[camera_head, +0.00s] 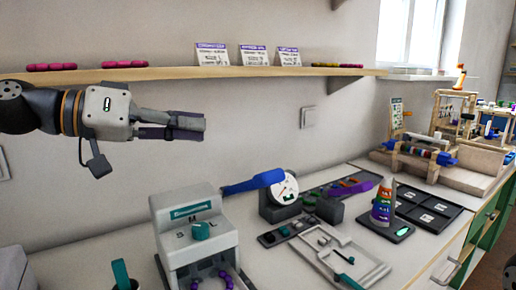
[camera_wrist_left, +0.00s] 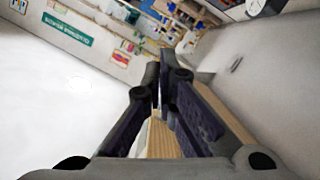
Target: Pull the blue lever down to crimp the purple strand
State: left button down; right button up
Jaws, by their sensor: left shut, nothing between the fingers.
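The blue lever (camera_head: 254,182) sticks out to the right of the grey-white press (camera_head: 180,240), its wide end by a round white dial (camera_head: 284,187). I cannot tell which of the two it is fixed to. A strand of purple beads (camera_head: 207,284) lies curved in the press's front opening, cut off by the picture's bottom edge. My left gripper (camera_head: 201,126) is shut and empty, in the air above and left of the lever, well apart from it. Its dark fingers also show in the left wrist view (camera_wrist_left: 167,82). My right gripper is not in view.
A wooden shelf (camera_head: 160,73) with bead strands and cards runs along the wall above my left gripper. Right of the press stand a white tray (camera_head: 375,270), a cone of coloured bands (camera_head: 383,203) and a dark sectioned tray (camera_head: 457,214). A wooden loom stands farther back.

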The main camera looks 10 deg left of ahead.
pick_arm(q)
jog(key=w+d+f, duration=0.1)
jog(key=d, duration=0.2)
jog(key=w+d+f+b, duration=0.1)
jog(key=w+d+f, duration=0.1)
jog(key=d, duration=0.1)
jog(key=w+d+f+b, duration=0.1)
jog(key=d, duration=0.1)
jog(key=shift+w+d+f, duration=0.25)
jog(key=shift+w+d, duration=0.05)
jog(key=shift+d, duration=0.1)
jog(key=shift+s+d+f, duration=0.2)
jog(key=shift+s+f, duration=0.05)
jog(key=shift+f, duration=0.3)
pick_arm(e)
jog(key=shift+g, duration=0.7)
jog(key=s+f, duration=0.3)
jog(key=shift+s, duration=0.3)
